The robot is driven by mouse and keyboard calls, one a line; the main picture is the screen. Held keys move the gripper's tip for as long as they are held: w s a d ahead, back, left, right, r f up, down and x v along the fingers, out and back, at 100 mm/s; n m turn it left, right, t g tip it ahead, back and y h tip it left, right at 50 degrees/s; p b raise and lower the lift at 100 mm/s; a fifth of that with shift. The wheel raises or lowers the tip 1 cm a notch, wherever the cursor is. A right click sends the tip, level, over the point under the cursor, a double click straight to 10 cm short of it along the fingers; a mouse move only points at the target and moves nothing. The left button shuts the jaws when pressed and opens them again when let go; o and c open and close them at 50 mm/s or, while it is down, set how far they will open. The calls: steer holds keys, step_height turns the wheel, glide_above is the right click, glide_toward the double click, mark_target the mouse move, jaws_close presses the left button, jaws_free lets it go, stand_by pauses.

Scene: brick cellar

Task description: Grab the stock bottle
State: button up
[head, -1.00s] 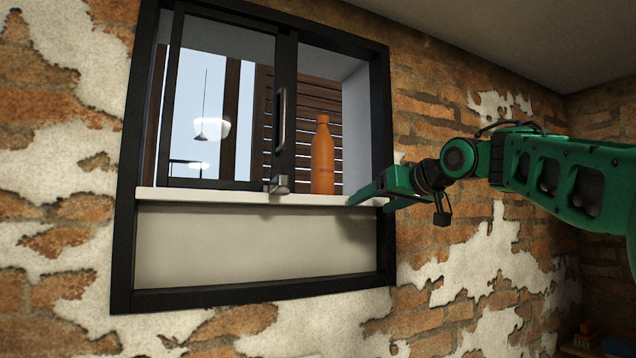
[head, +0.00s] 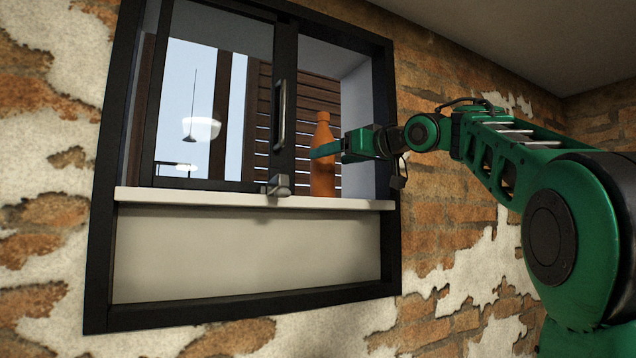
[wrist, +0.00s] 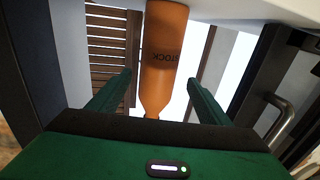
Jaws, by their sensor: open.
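The stock bottle (head: 322,178) is orange and stands upright on the white sill in the open right part of the window. In the wrist view the bottle (wrist: 163,50) appears upside down, with dark lettering that reads "STOCK". My gripper (head: 318,152) is at the height of the bottle's upper half in the head view and hides part of it. In the wrist view my gripper (wrist: 158,82) has its green fingers wide apart, one on each side of the bottle. A gap shows between each finger and the bottle.
The white sill (head: 230,200) runs along the black window frame (head: 97,230). A sliding pane with a handle (head: 281,115) stands just left of the bottle, and a metal latch (head: 278,185) sits on the sill. The brick wall is to the right.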

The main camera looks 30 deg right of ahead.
mark_target(327, 122)
steer(key=shift+w+a, duration=0.15)
steer(key=shift+w, duration=1.3)
steer(key=shift+w+a, duration=0.15)
steer(key=shift+w, duration=1.3)
steer(key=c, duration=1.5)
steer(key=shift+c, duration=0.2)
step_height(327, 122, up, 9)
steer(key=shift+w+a+f, duration=0.1)
steer(key=shift+r, duration=0.5)
